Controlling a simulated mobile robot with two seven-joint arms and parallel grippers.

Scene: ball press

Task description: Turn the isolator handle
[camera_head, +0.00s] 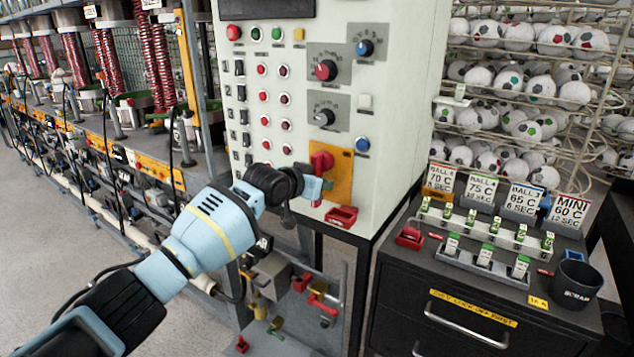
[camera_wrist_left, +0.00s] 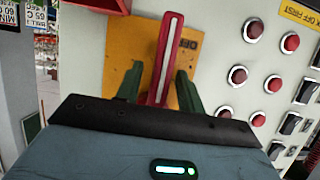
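The red isolator handle (camera_head: 322,160) sits on a yellow plate (camera_head: 342,176) low on the front of the pale control cabinet. In the left wrist view the handle (camera_wrist_left: 168,55) has a pale stripe along its edge and stands in front of the yellow plate (camera_wrist_left: 188,90). My left gripper (camera_head: 312,187) is at the handle and hides part of it in the head view. In the left wrist view its two green fingers (camera_wrist_left: 158,78) stand on either side of the handle, with a visible gap on the left; the right finger is close to it. My right gripper is not in view.
A red lockout box (camera_head: 342,216) is fixed just below the yellow plate. Buttons and knobs (camera_head: 326,70) cover the panel above. A dark drawer cabinet (camera_head: 470,290) with tags and a black cup (camera_head: 575,284) stands at right. Ball racks (camera_head: 520,90) are behind it.

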